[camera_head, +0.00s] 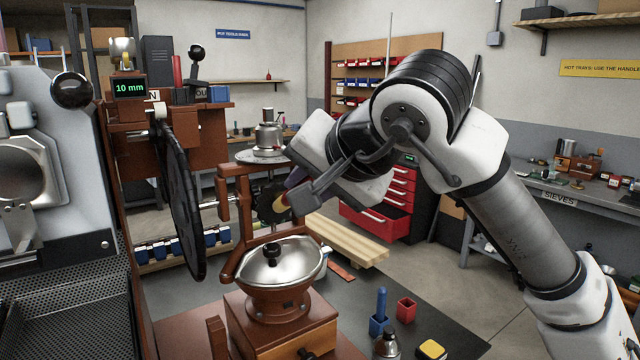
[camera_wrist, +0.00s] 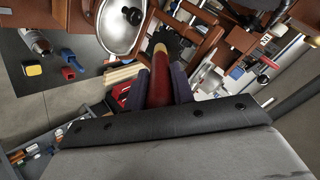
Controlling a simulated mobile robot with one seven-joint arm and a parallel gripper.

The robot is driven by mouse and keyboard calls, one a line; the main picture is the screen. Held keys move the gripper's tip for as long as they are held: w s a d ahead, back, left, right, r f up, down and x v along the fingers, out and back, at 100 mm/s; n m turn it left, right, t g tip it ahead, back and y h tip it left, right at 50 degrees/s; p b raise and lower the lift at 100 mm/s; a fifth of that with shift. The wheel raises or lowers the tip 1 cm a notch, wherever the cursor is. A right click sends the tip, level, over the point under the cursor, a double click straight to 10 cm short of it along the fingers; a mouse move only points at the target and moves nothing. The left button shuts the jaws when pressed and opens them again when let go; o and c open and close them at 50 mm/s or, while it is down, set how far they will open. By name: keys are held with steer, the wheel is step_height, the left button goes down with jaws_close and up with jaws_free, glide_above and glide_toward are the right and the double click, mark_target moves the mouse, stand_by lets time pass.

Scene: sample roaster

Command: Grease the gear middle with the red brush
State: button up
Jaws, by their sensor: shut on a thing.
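My gripper (camera_head: 290,190) is shut on the red brush, holding it beside the wooden frame of the mill (camera_head: 245,220). The red brush (camera_wrist: 158,88) points away from the wrist between the two dark fingers, with its tan tip at the far end. In the head view only a short part of the brush (camera_head: 281,204) shows below the gripper. A dark gear (camera_head: 266,203) sits in the frame just left of the brush tip, partly hidden. I cannot tell whether tip and gear touch, or which gear is the middle one.
The silver hopper lid (camera_head: 281,262) with a black knob lies below the gripper. A large black wheel (camera_head: 178,200) stands at left. On the dark bench, a blue cup (camera_head: 379,325) holds a blue brush, beside an empty-looking red cup (camera_head: 406,309) and a yellow-topped item (camera_head: 431,349).

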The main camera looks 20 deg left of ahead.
steer(key=shift+s+a+r, duration=0.15)
steer(key=shift+s+a, duration=0.3)
steer(key=shift+s, duration=0.15)
steer(key=shift+s+a+r, duration=0.15)
steer(key=shift+s+a, duration=0.3)
steer(key=shift+s, duration=0.15)
stand_by(1.7)
steer(key=s+d, duration=0.3)
steer(key=d, duration=0.1)
steer(key=shift+s+d+b, duration=0.3)
steer(key=shift+s+d, duration=0.05)
steer(key=shift+d, duration=0.05)
stand_by(0.5)
steer(key=shift+s+d, duration=0.9)
steer(key=shift+d, duration=0.25)
